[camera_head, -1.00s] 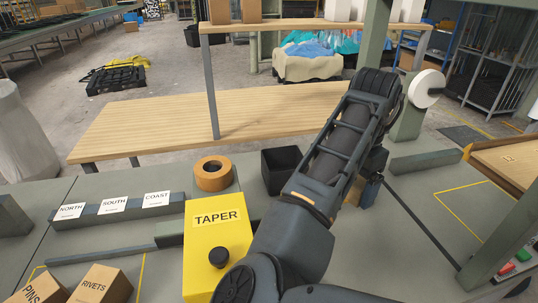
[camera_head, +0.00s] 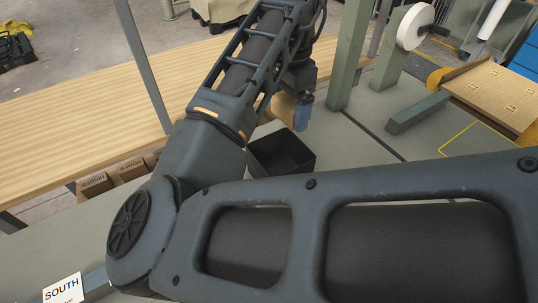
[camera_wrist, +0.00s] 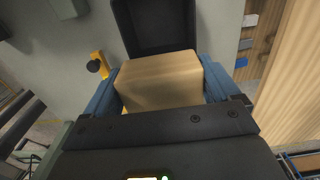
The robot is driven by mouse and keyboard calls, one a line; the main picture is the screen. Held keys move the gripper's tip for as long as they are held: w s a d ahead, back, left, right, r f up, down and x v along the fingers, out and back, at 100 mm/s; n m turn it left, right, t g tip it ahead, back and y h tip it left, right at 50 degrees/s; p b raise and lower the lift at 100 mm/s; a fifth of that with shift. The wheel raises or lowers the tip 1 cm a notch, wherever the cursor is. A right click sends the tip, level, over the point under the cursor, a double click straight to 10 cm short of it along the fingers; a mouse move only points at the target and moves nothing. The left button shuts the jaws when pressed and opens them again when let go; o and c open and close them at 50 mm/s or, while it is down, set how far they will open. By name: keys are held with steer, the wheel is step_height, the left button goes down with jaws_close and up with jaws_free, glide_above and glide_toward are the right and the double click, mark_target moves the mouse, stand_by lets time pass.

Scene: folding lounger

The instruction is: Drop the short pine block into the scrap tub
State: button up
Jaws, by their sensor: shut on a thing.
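The short pine block (camera_wrist: 160,82) is between the two blue fingers of my gripper (camera_wrist: 163,88) in the wrist view. The gripper is shut on it. In the head view my gripper (camera_head: 300,110) hangs by the back right of the scrap tub, with part of the tan block (camera_head: 280,106) showing beside a blue finger. The scrap tub (camera_head: 283,160) is a black, open square bin on the grey bench. In the wrist view the tub (camera_wrist: 150,45) lies just beyond the block, which covers its near edge. The block looks held above the bench, apart from the tub.
A green post (camera_head: 348,55) stands right of my gripper. A white roll (camera_head: 415,27) and a tilted wooden board (camera_head: 497,92) are farther right. A light wooden table (camera_head: 80,110) runs behind the bench. In the wrist view, a yellow box with a black knob (camera_wrist: 97,66) is left of the tub.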

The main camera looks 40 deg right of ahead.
step_height(320, 180, down, 6)
steer(key=b, duration=0.5)
steer(key=o, duration=0.8)
steer(key=shift+r, duration=0.15)
step_height(320, 180, up, 7)
steer(key=shift+r, duration=0.3)
steer(key=shift+s, duration=0.15)
